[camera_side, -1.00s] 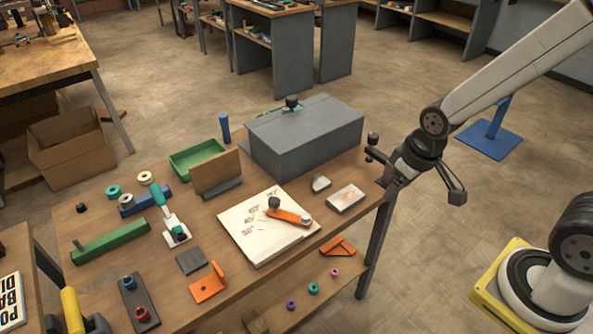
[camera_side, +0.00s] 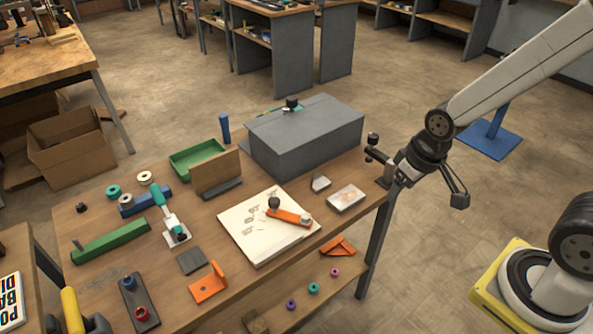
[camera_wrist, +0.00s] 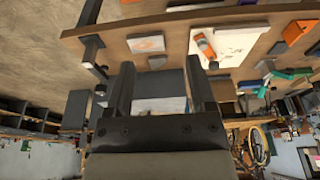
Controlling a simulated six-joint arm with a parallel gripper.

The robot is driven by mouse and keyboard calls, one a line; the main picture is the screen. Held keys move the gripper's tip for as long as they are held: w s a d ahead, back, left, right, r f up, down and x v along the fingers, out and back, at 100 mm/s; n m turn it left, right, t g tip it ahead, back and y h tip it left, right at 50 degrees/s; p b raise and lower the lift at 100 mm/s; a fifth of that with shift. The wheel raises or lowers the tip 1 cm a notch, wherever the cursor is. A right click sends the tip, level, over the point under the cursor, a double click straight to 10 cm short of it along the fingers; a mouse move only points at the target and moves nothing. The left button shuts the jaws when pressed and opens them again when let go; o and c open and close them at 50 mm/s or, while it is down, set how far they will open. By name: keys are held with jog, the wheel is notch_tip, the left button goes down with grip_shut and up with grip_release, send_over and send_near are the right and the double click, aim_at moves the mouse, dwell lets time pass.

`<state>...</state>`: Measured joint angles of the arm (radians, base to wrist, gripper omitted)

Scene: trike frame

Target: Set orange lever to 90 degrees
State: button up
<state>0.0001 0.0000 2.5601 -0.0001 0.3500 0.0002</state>
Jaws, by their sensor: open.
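The orange lever (camera_side: 287,215) lies on the white printed sheet (camera_side: 258,246) on the workbench. It has a dark round knob at its left end and a pale round pivot at its right end. In the wrist view the orange lever (camera_wrist: 205,46) shows at the upper right, on the white sheet (camera_wrist: 232,42). My gripper (camera_side: 420,170) is off the right end of the bench, apart from the lever. In the wrist view my gripper (camera_wrist: 160,85) has its two fingers spread with nothing held between them.
A large grey box (camera_side: 305,135) stands at the bench's back right. A black clamp post (camera_side: 374,150) rises at the right edge near my gripper. A small light block (camera_side: 346,197) lies right of the sheet. An orange bracket (camera_side: 209,284) and green bar (camera_side: 110,240) lie left.

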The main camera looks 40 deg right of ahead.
jog(key=shift+o, duration=0.7)
jog(key=n+g, duration=0.3)
jog(key=n, duration=0.3)
send_over(274, 200)
jog(key=f, duration=0.7)
jog(key=shift+s+d+f, duration=0.1)
jog(key=shift+s+d, duration=0.15)
jog(key=shift+d, duration=0.15)
jog(key=shift+w+a+f, duration=0.3)
jog(key=shift+a, duration=0.1)
jog(key=shift+f, duration=3.9)
